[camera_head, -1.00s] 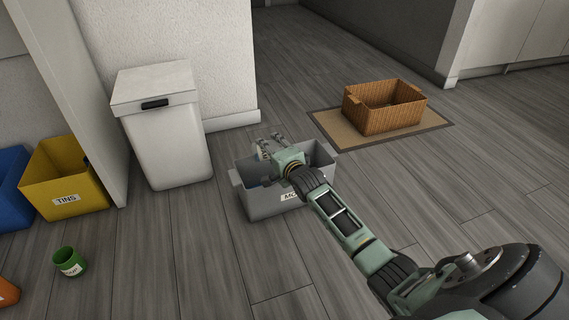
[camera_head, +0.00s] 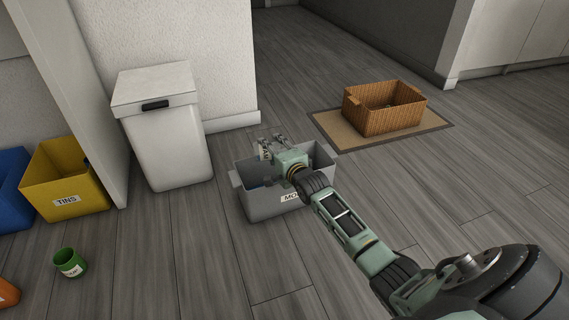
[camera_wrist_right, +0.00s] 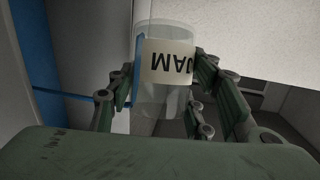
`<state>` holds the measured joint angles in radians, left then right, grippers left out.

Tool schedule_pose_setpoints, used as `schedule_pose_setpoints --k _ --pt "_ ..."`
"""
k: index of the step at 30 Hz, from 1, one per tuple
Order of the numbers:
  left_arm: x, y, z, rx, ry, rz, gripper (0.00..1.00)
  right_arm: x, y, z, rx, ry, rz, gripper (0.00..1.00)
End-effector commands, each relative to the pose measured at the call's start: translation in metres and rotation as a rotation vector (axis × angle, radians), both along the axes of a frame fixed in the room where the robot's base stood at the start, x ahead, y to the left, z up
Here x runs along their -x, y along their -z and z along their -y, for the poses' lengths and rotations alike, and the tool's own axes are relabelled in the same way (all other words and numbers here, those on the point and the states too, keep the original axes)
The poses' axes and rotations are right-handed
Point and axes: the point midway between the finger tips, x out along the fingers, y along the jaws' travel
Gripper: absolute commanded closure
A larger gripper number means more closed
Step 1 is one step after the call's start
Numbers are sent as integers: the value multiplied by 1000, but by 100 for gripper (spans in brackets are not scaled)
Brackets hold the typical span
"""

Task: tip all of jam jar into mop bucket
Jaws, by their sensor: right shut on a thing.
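The mop bucket (camera_head: 262,207) is a grey tub on the floor with a partly covered label starting "MO". My right gripper (camera_head: 272,145) is over the bucket and shut on the jam jar (camera_head: 264,153). In the right wrist view the jar (camera_wrist_right: 165,65) is clear glass, held between the fingers (camera_wrist_right: 165,100), and its "JAM" label appears upside down. I see no contents in the jar, though its lower part is partly hidden. Something blue shows inside the bucket, mostly hidden by my arm. My left gripper is not in view.
A white lidded bin (camera_head: 168,140) stands behind the bucket to the left. A yellow "TINS" box (camera_head: 66,200) and a green labelled container (camera_head: 70,263) are at left. A wicker basket (camera_head: 384,118) sits on a mat (camera_head: 335,130) at right. Floor in front is clear.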

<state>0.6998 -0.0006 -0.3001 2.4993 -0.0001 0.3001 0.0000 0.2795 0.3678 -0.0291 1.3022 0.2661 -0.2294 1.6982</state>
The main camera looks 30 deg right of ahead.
Motion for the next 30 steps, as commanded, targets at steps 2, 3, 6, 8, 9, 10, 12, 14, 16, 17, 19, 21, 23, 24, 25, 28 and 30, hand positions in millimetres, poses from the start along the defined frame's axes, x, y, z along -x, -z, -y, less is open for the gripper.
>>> schedule_pose_setpoints --k 2,3,6,8,9,10,12,14,16,17,19,21,23,24,25,28,30 --pt "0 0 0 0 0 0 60 0 -1 1 -7 0 6 85" --pt "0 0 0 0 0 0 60 0 -1 1 -11 1 7 85" --pt "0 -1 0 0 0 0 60 0 -2 1 -20 0 13 85" --pt "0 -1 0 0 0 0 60 0 -2 1 -27 0 17 85" --pt "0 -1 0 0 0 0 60 0 -2 2 -30 1 18 85" --pt "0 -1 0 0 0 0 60 0 -2 2 -33 1 19 85" --pt "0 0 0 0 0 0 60 1 -2 2 -40 1 23 85" --pt "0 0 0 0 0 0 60 1 -2 2 -46 1 26 85" --pt "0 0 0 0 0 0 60 1 -2 2 -53 0 29 85" --pt "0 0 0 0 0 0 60 1 -2 2 -56 0 32 85" --pt "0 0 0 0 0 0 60 1 -3 3 -62 1 35 85" --pt "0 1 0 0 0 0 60 1 -3 3 -69 0 39 85" --pt "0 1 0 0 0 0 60 1 -3 3 -75 0 43 85" --pt "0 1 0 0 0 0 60 1 -3 3 -79 0 44 85" --pt "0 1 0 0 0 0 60 1 -3 3 -82 0 45 85" --pt "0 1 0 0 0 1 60 1 -4 3 -86 0 47 85" --pt "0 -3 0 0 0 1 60 -1 -5 -1 -25 -1 16 85"
